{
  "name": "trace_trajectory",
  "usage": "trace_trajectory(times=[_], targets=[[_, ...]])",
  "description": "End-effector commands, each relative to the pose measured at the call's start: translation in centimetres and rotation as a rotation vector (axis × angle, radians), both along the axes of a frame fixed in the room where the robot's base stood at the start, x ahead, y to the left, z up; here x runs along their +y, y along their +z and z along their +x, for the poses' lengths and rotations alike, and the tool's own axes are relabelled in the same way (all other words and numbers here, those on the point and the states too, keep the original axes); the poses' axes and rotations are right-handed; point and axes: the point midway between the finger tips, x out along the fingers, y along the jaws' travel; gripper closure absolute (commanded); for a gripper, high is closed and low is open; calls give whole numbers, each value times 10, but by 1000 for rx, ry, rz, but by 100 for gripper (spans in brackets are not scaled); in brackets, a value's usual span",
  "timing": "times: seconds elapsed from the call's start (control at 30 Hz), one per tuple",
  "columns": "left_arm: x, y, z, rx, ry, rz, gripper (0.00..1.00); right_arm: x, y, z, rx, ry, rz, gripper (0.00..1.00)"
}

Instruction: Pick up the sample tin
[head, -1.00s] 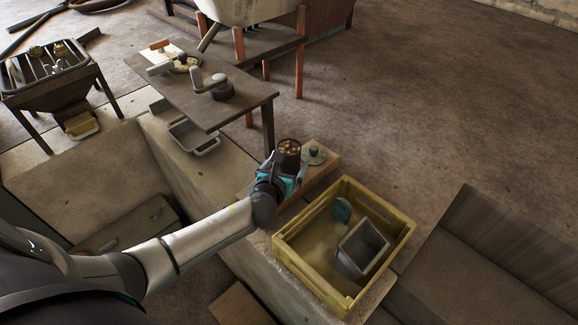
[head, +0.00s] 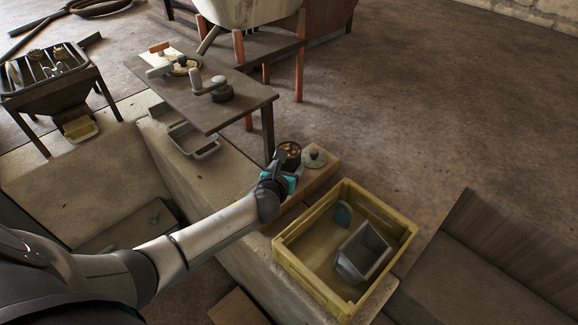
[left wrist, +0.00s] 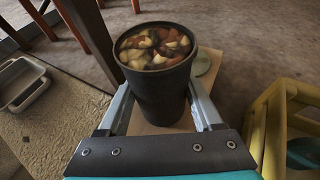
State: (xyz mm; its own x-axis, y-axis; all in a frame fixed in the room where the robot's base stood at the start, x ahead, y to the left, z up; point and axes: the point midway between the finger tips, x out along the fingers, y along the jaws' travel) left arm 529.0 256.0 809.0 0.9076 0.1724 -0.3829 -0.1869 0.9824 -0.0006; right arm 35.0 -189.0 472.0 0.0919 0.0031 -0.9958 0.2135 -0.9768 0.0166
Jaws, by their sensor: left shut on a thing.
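The sample tin (left wrist: 160,92) is a dark, open-topped cup filled with brown, red and pale chunks. It is upright between the two fingers of my left gripper (left wrist: 163,115), which is shut on it. In the head view the tin (head: 288,154) shows at the end of my left arm, with my left gripper (head: 280,172) against its near side. It is over or on a wooden block (head: 318,180); I cannot tell whether its base touches. My right gripper is not in view.
A round lid with a knob (head: 314,158) sits on the block just right of the tin. A yellow crate (head: 290,264) holding a grey bin (head: 364,250) and a teal piece (head: 342,214) stands nearer. A dark table (head: 245,97) and a grey tray (head: 207,150) are to the left.

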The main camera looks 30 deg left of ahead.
Motion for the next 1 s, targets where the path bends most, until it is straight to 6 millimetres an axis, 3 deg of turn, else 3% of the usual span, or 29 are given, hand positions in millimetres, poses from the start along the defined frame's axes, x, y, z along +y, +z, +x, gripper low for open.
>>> trace_trajectory(times=[0.07,0.37,0.77,1.0], targets=[[0,0,0,0,0,0,65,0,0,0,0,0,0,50],[0,0,0,1,0,0,99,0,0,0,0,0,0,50],[0,4,0,-2,-1,0,100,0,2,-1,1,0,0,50],[1,27,1,-5,-2,2,100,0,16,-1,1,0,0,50]])
